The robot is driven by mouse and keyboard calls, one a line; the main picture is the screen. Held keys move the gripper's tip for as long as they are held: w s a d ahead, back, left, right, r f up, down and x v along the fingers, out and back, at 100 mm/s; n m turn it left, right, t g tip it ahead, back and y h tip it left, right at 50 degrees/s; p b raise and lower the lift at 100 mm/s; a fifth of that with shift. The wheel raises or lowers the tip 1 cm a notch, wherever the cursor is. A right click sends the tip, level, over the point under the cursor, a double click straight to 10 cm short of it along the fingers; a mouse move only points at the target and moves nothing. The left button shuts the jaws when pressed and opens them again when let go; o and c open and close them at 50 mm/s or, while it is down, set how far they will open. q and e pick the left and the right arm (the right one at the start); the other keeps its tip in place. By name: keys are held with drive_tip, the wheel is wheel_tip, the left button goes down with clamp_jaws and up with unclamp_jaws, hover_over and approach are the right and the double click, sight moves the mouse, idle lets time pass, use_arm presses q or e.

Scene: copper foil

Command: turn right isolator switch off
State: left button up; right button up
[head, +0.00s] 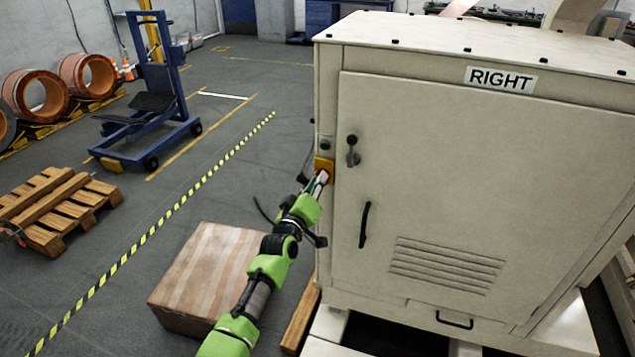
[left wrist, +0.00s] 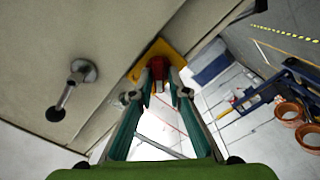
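The grey cabinet (head: 480,180) with the sign RIGHT (head: 500,79) stands in the right half of the head view. Its isolator switch has a yellow plate (head: 324,165) on the cabinet's left edge, and the plate also shows in the left wrist view (left wrist: 150,52). The switch's red knob (left wrist: 158,86) sits between my left fingertips in the left wrist view. My left gripper (head: 321,180) is at the switch, with its fingers apart on either side of the knob; whether they touch it is hard to tell. My right gripper is not in view.
A door latch (head: 352,152) and black handle (head: 365,225) stick out right of the switch. A cardboard box (head: 205,275) lies below my left arm. A pallet (head: 58,208), blue lifter (head: 155,100) and copper coils (head: 38,95) stand at left. The floor between is clear.

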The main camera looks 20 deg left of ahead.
use_arm(q)
drive_tip(key=s, duration=1.2)
drive_tip(key=shift+a, duration=0.2)
drive_tip(key=shift+f, duration=0.1)
